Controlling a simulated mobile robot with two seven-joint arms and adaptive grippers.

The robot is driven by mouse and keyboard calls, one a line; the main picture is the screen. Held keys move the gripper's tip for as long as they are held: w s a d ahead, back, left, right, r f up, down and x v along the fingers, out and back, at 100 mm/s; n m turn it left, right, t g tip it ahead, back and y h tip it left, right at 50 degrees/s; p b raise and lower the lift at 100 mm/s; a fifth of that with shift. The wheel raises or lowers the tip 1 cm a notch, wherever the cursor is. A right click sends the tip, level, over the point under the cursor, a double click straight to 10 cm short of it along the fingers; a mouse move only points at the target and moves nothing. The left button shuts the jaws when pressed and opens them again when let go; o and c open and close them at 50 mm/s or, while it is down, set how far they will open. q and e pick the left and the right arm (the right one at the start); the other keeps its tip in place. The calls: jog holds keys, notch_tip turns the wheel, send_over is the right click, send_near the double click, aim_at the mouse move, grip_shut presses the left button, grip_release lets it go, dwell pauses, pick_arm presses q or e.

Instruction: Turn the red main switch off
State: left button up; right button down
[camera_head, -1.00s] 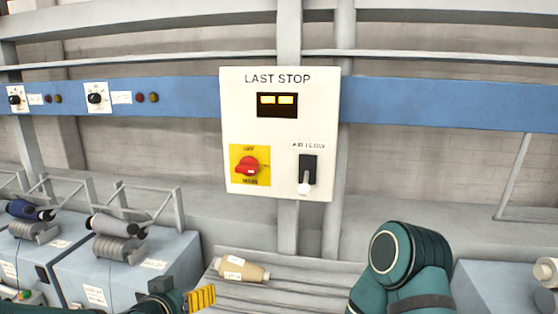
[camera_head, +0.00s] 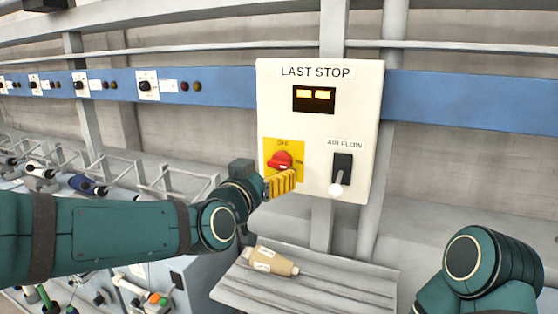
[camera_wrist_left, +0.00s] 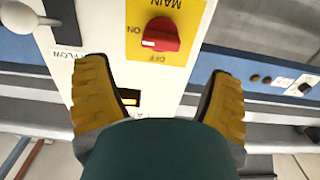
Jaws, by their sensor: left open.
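The red main switch (camera_head: 281,161) is a rotary knob on a yellow plate (camera_head: 297,147) marked OFF at the top, on the lower left of the white LAST STOP panel (camera_head: 352,112). My left gripper (camera_head: 283,183) is just in front of and below the knob in the head view. In the left wrist view the red knob (camera_wrist_left: 161,34) shows upside down, beyond and between the two yellow fingers (camera_wrist_left: 160,95). The fingers are spread, with nothing between them, and apart from the knob. My right gripper is not visible; only part of my right arm shows at the lower right.
A black AIR FLOW lever (camera_head: 342,167) with a white ball end sits right of the main switch. A tan yarn cone (camera_head: 271,261) lies on the grey slatted shelf (camera_head: 335,287) below. A blue rail (camera_head: 455,100) with small knobs runs along the wall.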

aim_at(277, 163)
pick_arm(q)
jog(key=x, duration=0.7)
jog(key=shift+p, duration=0.3)
jog(key=c, duration=1.2)
